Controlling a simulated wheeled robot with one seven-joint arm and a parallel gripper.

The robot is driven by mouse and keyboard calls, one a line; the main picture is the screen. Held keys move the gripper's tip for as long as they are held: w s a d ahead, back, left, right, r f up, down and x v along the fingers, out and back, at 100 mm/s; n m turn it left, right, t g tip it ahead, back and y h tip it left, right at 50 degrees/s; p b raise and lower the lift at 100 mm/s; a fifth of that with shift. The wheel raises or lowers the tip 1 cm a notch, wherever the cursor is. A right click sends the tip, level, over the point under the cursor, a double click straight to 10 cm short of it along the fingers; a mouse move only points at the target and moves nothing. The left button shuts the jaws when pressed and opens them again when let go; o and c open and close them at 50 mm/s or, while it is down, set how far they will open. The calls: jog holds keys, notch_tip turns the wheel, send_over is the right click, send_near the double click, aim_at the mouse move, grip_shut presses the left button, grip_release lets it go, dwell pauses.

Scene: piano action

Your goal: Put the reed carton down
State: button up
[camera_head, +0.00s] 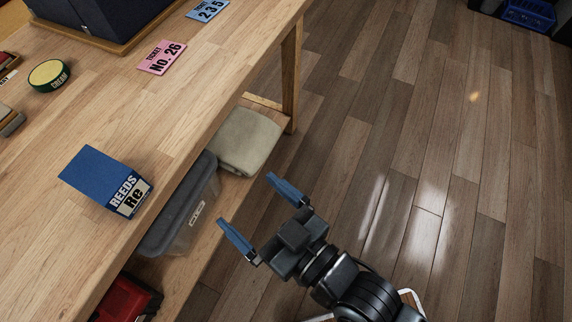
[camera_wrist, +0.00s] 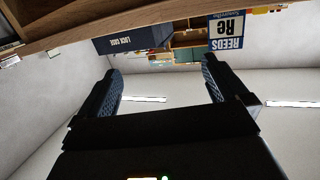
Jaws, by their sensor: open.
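The reed carton (camera_head: 104,180), a blue box with a white label reading REEDS, rests on the wooden table top (camera_head: 175,115) near its right edge. It also shows at the upper right of the wrist view (camera_wrist: 227,30). My gripper (camera_head: 253,205) is open and empty, with its two blue-padded fingers apart. It is off the table's edge, to the right of the carton in the head view and not touching it. In the wrist view the fingers (camera_wrist: 162,82) have nothing between them.
On the table are a green and yellow tin (camera_head: 49,75), a pink ticket (camera_head: 162,57), a blue ticket (camera_head: 207,10) and a dark case (camera_head: 105,15). The shelf below holds a grey bin (camera_head: 180,210), a folded cloth (camera_head: 240,140) and a red box (camera_head: 125,300).

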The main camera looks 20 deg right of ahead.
jog(key=s+d+r+m+h, duration=0.3)
jog(key=s+d+h, duration=0.1)
jog(key=s+d, duration=0.5)
jog(key=s+d+r+m+h, duration=0.3)
jog(key=s+d+r+h, duration=0.1)
jog(key=s+d, duration=0.6)
jog(key=shift+d+h, duration=0.5)
jog(key=shift+d, duration=0.55)
